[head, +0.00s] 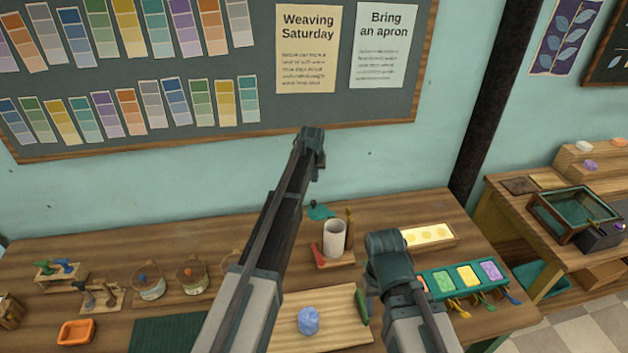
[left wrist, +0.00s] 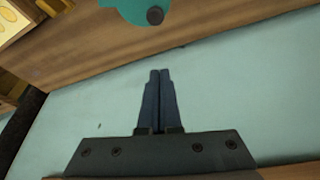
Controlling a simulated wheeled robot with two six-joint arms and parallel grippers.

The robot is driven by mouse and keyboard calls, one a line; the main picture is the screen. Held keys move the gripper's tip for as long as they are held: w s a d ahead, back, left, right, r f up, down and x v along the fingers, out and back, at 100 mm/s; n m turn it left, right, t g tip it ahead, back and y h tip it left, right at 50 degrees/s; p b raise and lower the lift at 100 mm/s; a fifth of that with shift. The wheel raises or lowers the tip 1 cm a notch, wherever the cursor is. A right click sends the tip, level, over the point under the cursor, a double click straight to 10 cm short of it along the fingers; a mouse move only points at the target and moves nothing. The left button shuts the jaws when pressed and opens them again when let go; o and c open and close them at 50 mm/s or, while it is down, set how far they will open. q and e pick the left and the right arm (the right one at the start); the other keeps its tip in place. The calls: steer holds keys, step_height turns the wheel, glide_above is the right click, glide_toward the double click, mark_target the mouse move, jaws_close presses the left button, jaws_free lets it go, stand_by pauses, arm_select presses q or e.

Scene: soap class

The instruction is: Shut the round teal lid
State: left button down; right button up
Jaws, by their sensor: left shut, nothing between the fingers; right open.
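The round teal lid (head: 320,211) shows near the back of the table, just behind and left of a pale open-topped cup (head: 333,241). In the left wrist view the teal lid (left wrist: 122,8) is cut off by the top edge, with a dark round knob on it. I cannot tell how it is joined to the cup. My left gripper (head: 312,138) is raised against the wall, above the lid in the head view. Its fingers (left wrist: 158,100) are shut and empty, apart from the lid. My right gripper (head: 386,246) is right of the cup; its fingertips are hidden.
A wooden board (head: 342,310) with a blue soap (head: 308,320) lies in front. The wall rises close behind the table.

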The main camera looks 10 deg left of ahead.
mark_target(321, 209)
arm_select(q)
steer(key=f+b, duration=0.1)
steer(key=f, duration=0.1)
steer(key=s+f+b, duration=0.1)
steer(key=f+b, duration=0.1)
steer(key=s+f+b, duration=0.1)
steer(key=f+b, duration=0.1)
steer(key=shift+d, duration=0.1)
steer(key=shift+f, duration=0.1)
stand_by(0.4)
steer(key=shift+s+n, duration=0.25)
steer(key=shift+n, duration=0.05)
